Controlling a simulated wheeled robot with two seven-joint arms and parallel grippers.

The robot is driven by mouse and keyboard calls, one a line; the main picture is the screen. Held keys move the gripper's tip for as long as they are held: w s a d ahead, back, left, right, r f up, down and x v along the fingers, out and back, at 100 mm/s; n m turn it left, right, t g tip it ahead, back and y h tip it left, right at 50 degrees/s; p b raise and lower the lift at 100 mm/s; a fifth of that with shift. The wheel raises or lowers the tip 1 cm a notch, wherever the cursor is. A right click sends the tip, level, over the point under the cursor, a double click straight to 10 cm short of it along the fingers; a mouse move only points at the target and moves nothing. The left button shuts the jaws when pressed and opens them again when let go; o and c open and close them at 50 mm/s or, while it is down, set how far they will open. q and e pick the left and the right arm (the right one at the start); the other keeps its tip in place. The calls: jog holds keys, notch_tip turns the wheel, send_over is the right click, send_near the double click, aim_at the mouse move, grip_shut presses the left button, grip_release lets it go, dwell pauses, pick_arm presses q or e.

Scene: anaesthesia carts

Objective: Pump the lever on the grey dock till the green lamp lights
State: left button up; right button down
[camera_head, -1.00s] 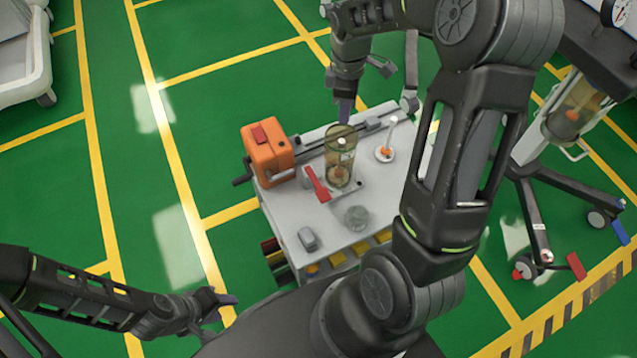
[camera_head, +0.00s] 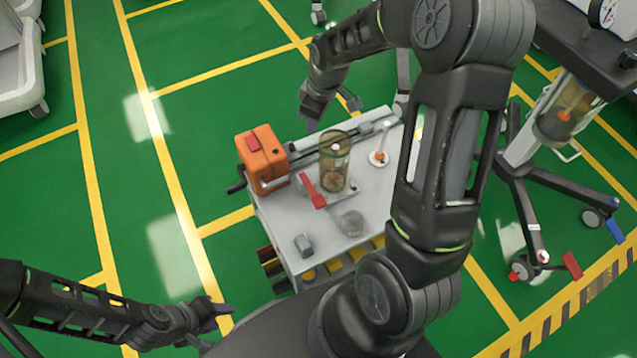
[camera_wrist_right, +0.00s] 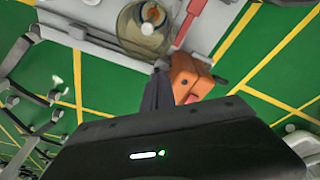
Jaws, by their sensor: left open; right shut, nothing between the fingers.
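A tall amber-tinted clear canister (camera_head: 335,165) stands upright on the white cart top. A red lever (camera_head: 313,190) lies beside its base on the left; both also show in the right wrist view, the canister (camera_wrist_right: 146,28) and the red lever (camera_wrist_right: 190,20). The grey dock is not clearly distinguishable under the canister, and I see no lit green lamp. My right gripper (camera_head: 311,122) is shut and empty, behind the cart's back edge, between the orange box and canister in the picture; its dark fingers (camera_wrist_right: 158,92) show in the wrist view. My left gripper (camera_head: 226,312) is open and empty, left of the cart.
An orange box (camera_head: 262,158) with a red top piece stands at the cart's left end. A wheeled stand (camera_head: 540,175) is at right.

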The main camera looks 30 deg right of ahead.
jog(key=a+f+m, duration=0.1)
jog(key=a+f, duration=0.2)
jog(key=a, duration=0.1)
jog(key=a+f+m+t+y, duration=0.1)
jog(key=a+f+m, duration=0.1)
jog(key=a+f, duration=0.2)
jog(key=shift+a+f, duration=0.1)
jog(key=shift+a, duration=0.05)
jog(key=s+a+f+m+g+y, duration=0.1)
jog(key=s+a+f+m, duration=0.1)
jog(key=s+a+f, duration=0.5)
jog(key=s+a+f+m+g+y, duration=0.1)
jog(key=s+a+f+m, duration=0.1)
jog(key=s+a+f, duration=0.4)
jog(key=s+a, duration=0.5)
jog(key=s, duration=0.3)
jog(key=shift+s+a+f+m+g+y, duration=0.25)
jog(key=shift+a+f+m+g+y, duration=0.05)
jog(key=shift+a+f+m, duration=0.1)
